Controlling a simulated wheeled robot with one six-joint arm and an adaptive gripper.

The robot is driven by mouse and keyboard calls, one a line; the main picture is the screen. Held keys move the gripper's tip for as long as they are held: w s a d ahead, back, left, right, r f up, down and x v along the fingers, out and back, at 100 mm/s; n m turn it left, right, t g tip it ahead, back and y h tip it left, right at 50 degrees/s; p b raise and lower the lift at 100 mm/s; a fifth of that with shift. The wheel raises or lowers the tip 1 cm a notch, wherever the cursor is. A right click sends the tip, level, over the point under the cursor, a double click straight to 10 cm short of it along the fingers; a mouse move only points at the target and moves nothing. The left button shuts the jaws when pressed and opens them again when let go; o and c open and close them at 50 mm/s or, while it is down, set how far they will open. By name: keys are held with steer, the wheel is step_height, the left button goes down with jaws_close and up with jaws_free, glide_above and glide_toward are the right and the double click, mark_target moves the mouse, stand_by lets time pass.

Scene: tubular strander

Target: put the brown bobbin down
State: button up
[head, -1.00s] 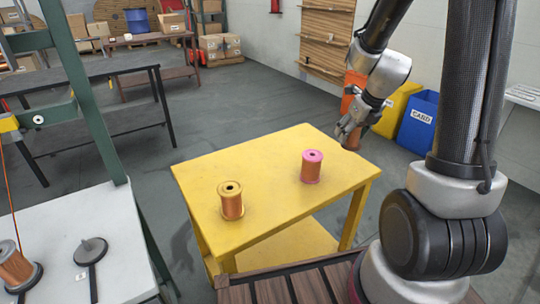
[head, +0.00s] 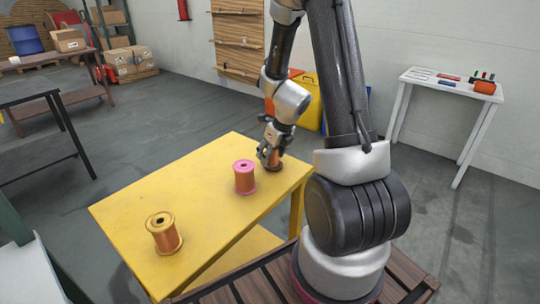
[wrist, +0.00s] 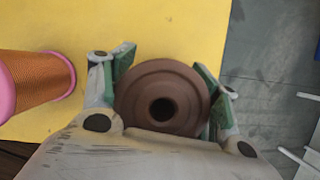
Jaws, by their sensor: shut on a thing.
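The brown bobbin (wrist: 163,98) is between the fingers of my gripper (wrist: 160,92) in the wrist view, its round brown flange and dark centre hole facing the camera. In the head view my gripper (head: 269,156) is shut on the brown bobbin (head: 274,165), upright at the right part of the yellow table (head: 130,205). The fingers hide part of it. Its base looks at or very close to the tabletop; I cannot tell whether it touches.
A pink-flanged copper bobbin (head: 245,178) stands just left of my gripper. A yellow-flanged bobbin (head: 163,234) stands farther left and nearer. The table's right edge is close to the brown bobbin. A white side table (head: 452,83) stands at the right.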

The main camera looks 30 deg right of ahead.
steer(key=shift+f, duration=0.35)
steer(key=shift+f, duration=0.15)
steer(key=o, duration=1.1)
